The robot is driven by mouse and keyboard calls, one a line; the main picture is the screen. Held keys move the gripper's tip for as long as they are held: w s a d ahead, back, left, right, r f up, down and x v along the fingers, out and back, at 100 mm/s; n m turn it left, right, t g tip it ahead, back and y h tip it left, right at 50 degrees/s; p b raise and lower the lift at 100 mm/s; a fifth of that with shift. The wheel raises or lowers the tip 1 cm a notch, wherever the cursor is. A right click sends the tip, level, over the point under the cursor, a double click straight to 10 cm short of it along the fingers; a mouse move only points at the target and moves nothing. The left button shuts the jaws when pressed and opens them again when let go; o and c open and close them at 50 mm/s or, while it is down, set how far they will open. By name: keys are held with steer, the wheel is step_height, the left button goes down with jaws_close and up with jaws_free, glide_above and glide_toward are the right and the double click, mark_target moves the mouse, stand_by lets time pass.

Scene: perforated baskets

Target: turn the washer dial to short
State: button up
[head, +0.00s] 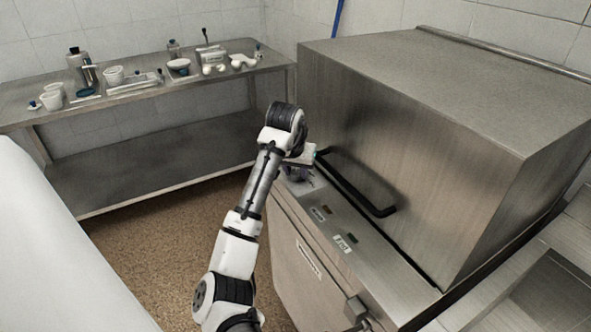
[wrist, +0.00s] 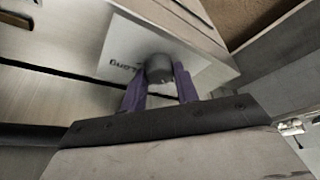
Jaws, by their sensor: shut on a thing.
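The washer is a large brushed-steel machine (head: 440,130) at the right of the head view, with a control panel along its front edge. In the wrist view, the dark grey round dial (wrist: 159,69) stands on a pale panel plate (wrist: 118,40). The word "Long" is readable beside it; I cannot see a "short" mark. The purple fingers of my gripper (wrist: 160,84) are on either side of the dial and shut on it. In the head view, my gripper (head: 298,174) is at the panel's far left end; the dial cannot be made out there.
A black bar handle (head: 360,187) sticks out just right of my gripper. Small labelled controls (head: 335,240) lie further along the panel. A steel table (head: 140,97) with cups, bottles and trays stands at the back left. The brown floor (head: 160,250) between is clear.

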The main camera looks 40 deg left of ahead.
steer(key=shift+m+p, duration=0.3)
steer(key=shift+m, duration=0.1)
steer(key=m+h+p, duration=0.1)
steer(key=m, duration=0.1)
steer(key=m+h+p, duration=0.1)
steer(key=m, duration=0.1)
steer(key=shift+a+r+m+t, duration=0.1)
steer(key=shift+m+t, duration=0.2)
steer(key=shift+m, duration=0.1)
steer(key=m+h+p, duration=0.1)
steer(key=m, duration=0.2)
steer(key=m+h+p, duration=0.1)
steer(key=m, duration=0.2)
steer(key=shift+a+g, duration=0.15)
steer(key=shift+g, duration=0.25)
steer(key=shift+m, duration=0.3)
steer(key=o, duration=1)
steer(key=v, duration=1.3)
steer(key=shift+a+r+p, duration=0.3)
